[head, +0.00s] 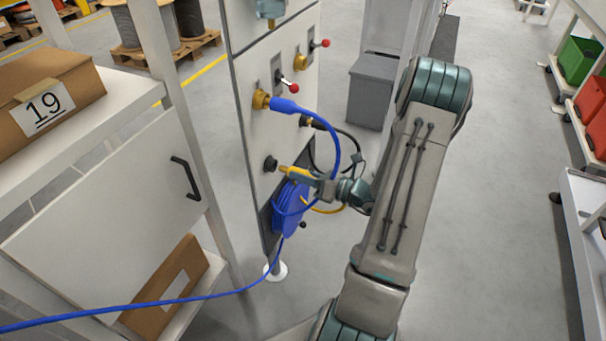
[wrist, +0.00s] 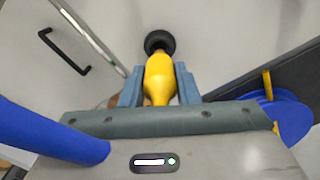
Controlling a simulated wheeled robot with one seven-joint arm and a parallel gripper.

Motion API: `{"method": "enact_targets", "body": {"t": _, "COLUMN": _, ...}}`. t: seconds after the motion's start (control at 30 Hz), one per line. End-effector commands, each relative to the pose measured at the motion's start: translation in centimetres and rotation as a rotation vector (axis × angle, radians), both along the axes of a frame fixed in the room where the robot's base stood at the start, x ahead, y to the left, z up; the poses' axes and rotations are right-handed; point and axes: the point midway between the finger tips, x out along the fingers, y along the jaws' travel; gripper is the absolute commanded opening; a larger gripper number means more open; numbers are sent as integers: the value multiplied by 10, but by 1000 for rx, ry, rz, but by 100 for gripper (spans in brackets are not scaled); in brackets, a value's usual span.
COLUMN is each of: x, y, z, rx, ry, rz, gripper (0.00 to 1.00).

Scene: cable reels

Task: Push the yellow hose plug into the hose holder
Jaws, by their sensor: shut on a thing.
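The yellow hose plug (wrist: 158,76) is between the two fingers of my gripper (wrist: 159,88) in the wrist view, and the gripper is shut on it. The plug points at a round black socket, which looks like the hose holder (wrist: 159,41), and its tip meets or overlaps it there. In the head view the yellow plug (head: 286,170) lies just right of the black holder (head: 270,163) on the panel, with my gripper (head: 303,175) behind it. I cannot tell whether the tip is inside the holder.
A blue hose (head: 330,135) curves from a brass fitting above, close to my gripper. A blue coil (head: 290,208) hangs just below. A black hose (head: 345,133) runs behind. A white cabinet (head: 110,215) with a black handle stands left.

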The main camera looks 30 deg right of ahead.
Motion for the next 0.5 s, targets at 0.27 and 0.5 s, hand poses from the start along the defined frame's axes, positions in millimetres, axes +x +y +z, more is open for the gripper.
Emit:
{"method": "enact_targets", "body": {"t": 0.27, "x": 2, "y": 1, "z": 0, "rx": 0, "ry": -1, "rz": 1, "gripper": 0}}
{"method": "enact_targets", "body": {"t": 0.5, "x": 6, "y": 5, "z": 0, "rx": 0, "ry": -1, "rz": 2, "gripper": 0}}
